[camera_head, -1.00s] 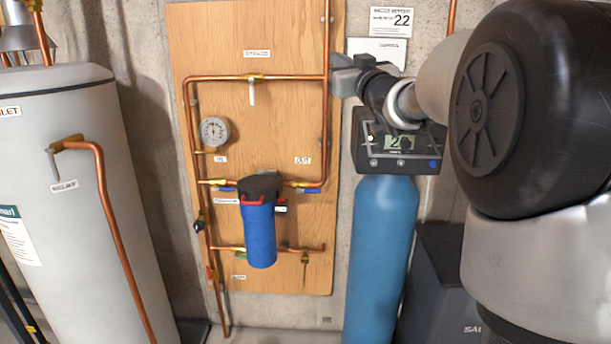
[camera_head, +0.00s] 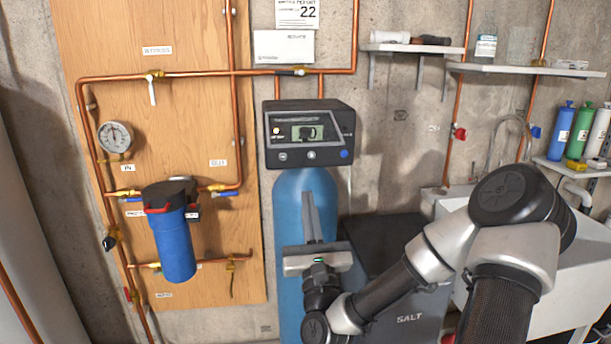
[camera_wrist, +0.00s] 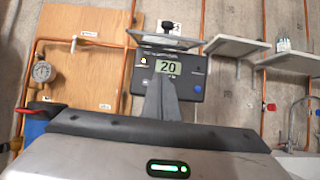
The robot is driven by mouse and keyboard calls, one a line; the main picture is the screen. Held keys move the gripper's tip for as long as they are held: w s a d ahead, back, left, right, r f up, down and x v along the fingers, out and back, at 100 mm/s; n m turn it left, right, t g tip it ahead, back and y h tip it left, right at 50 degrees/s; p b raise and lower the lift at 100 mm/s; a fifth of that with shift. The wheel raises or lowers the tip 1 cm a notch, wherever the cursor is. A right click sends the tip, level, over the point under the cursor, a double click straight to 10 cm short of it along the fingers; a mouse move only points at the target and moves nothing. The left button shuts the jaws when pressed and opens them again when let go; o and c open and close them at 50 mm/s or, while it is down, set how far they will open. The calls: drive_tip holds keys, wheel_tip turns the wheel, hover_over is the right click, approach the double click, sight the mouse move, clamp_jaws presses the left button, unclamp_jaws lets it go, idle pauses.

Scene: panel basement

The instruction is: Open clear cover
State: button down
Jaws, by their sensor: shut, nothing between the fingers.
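The dark control head (camera_head: 344,150) with a lit display sits on top of a blue tank (camera_head: 293,225). In the wrist view the display (camera_wrist: 167,67) reads 20. A thin see-through cover (camera_wrist: 145,42) with a dark knob (camera_wrist: 171,28) shows above the display there, seemingly tilted up and out from the face. In the head view the knob shows in front of the display, and the cover's exact angle is hard to tell. My gripper (camera_head: 307,196) is shut and empty, pointing up in front of the tank, below the control head. Its fingers (camera_wrist: 162,84) overlap the head's lower edge in the wrist view.
Copper pipes, a gauge (camera_head: 116,137) and a blue filter housing (camera_head: 174,245) are on a wooden board (camera_head: 190,120) at left. A dark salt bin (camera_head: 385,240) stands right of the tank. Shelves (camera_head: 410,48) and a white sink (camera_head: 545,290) are further right.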

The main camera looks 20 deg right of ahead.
sight(304, 136)
drive_tip(key=w+d+r+p, duration=0.1)
drive_tip(key=w+r, duration=0.5)
drive_tip(key=r, duration=0.3)
drive_tip(key=shift+w+d, duration=0.35)
drive_tip(key=shift+d, duration=0.05)
drive_tip(key=r+p, duration=0.1)
drive_tip(key=p, duration=0.2)
drive_tip(key=r+g+p, duration=0.1)
drive_tip(key=r+p, duration=0.1)
drive_tip(key=p, duration=0.1)
drive_tip(key=shift+s+p, duration=0.3)
drive_tip(key=shift+s, duration=0.05)
drive_tip(key=shift+s+a+r+y+p, duration=0.1)
drive_tip(key=shift+s+r+y+p, duration=0.15)
drive_tip(key=shift+r+p, duration=0.4)
drive_tip(key=shift+s+f, duration=0.1)
drive_tip(key=shift+f, duration=0.15)
